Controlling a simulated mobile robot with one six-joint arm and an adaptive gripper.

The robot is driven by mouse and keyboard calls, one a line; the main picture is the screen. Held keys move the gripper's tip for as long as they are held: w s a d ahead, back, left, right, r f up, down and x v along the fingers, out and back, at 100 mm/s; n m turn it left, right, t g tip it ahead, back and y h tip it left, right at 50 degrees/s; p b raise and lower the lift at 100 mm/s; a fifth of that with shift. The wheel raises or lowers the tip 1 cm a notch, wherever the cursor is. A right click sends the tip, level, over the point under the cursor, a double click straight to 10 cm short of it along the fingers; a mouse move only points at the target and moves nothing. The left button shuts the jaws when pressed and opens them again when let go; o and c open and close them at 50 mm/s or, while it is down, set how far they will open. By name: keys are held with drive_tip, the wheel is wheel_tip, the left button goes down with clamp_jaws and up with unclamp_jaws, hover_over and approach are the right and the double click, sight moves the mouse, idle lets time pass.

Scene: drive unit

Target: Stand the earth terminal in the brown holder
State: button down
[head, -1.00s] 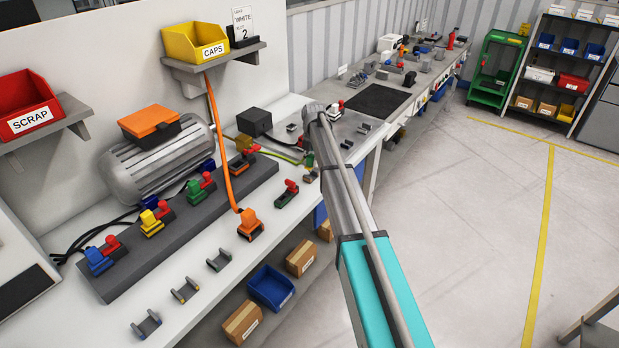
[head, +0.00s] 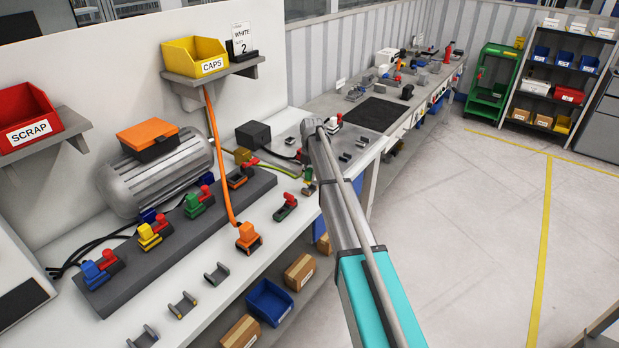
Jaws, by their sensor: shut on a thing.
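My gripper (head: 307,163) is at the far end of my arm, low over the front of the bench, and mostly hidden by the arm link. It is shut on a small green piece, which looks like the earth terminal (head: 308,175). A yellow-green lead runs to it from the left. A small dark and yellowish part (head: 308,190) shows just below; I cannot tell whether it is the brown holder or whether the terminal touches it.
A red terminal (head: 287,203) and an orange terminal (head: 248,236) stand left of my gripper. Empty holders (head: 217,274) line the bench front. A grey motor (head: 155,175) and a dark strip of coloured terminals (head: 170,245) lie behind. The floor at right is clear.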

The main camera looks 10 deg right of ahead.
drive_tip(key=shift+f, duration=0.3)
drive_tip(key=shift+f+b, duration=1)
drive_tip(key=shift+b, duration=0.2)
drive_tip(key=shift+f, duration=0.2)
drive_tip(key=shift+c, duration=1.7)
unclamp_jaws()
drive_tip(key=shift+r+p, duration=2.35)
drive_tip(key=shift+r, duration=0.2)
